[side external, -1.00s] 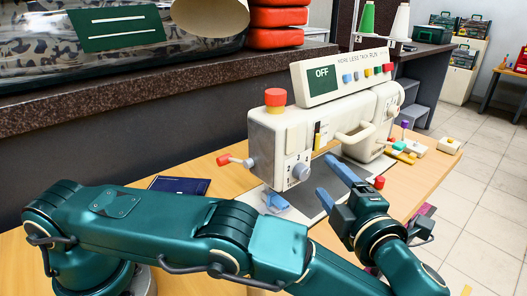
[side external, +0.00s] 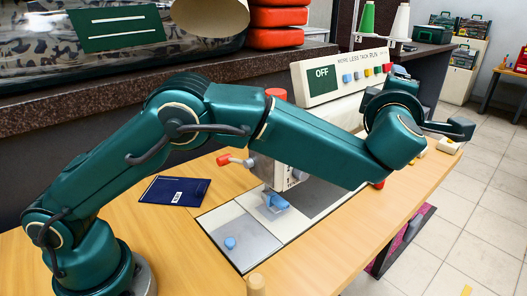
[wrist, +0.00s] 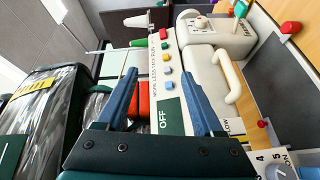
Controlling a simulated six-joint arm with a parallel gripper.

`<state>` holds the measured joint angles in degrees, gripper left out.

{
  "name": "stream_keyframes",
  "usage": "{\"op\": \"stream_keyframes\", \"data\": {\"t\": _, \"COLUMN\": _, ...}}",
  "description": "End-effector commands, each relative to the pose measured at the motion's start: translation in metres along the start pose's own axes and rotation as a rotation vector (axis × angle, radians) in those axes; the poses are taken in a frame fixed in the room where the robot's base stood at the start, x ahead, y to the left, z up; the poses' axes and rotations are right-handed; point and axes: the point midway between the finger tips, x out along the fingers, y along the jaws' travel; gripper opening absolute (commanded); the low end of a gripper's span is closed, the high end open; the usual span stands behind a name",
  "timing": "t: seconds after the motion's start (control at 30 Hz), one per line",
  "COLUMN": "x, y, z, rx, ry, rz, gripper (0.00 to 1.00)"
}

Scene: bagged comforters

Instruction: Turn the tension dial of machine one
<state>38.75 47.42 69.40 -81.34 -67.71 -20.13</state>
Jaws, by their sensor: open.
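The cream sewing machine (side external: 264,172) stands on the wooden table, with a panel reading OFF (side external: 322,80) on top. My arm crosses in front of it and hides most of its body in the side external view. The numbered tension dial (wrist: 277,172) shows at the bottom right edge of the wrist view, partly cut off. My gripper (wrist: 160,72) is open and empty, its two blue fingers pointing along the button panel (wrist: 166,85). The fingers lie away from the dial. In the side external view, my wrist hides the fingers.
A red-tipped lever (side external: 224,160) sticks out at the machine's left. A navy booklet (side external: 174,190) lies on the table. Bagged bedding (side external: 150,60) sits on the ledge behind. Thread cones (side external: 401,22) stand at the back.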

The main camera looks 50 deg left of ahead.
Motion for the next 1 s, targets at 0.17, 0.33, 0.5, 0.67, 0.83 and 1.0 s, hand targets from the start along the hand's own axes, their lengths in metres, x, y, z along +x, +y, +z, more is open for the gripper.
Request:
{"op": "stream_keyframes", "data": {"t": 0.17, "x": 0.004, "y": 0.033, "z": 0.0, "rx": 0.054, "ry": -0.131, "rz": 0.044, "gripper": 0.69}}
{"op": "stream_keyframes", "data": {"t": 0.33, "x": 0.0, "y": 0.056, "z": 0.001, "rx": 0.126, "ry": -0.251, "rz": 0.083, "gripper": 0.69}}
{"op": "stream_keyframes", "data": {"t": 0.5, "x": -0.006, "y": 0.069, "z": 0.0, "rx": 0.195, "ry": -0.345, "rz": 0.109, "gripper": 0.69}}
{"op": "stream_keyframes", "data": {"t": 0.67, "x": -0.011, "y": 0.073, "z": -0.001, "rx": 0.237, "ry": -0.395, "rz": 0.121, "gripper": 0.69}}
{"op": "stream_keyframes", "data": {"t": 0.83, "x": -0.013, "y": 0.075, "z": -0.001, "rx": 0.252, "ry": -0.412, "rz": 0.125, "gripper": 0.69}}
{"op": "stream_keyframes", "data": {"t": 1.0, "x": -0.013, "y": 0.074, "z": -0.001, "rx": 0.252, "ry": -0.412, "rz": 0.125, "gripper": 0.69}}
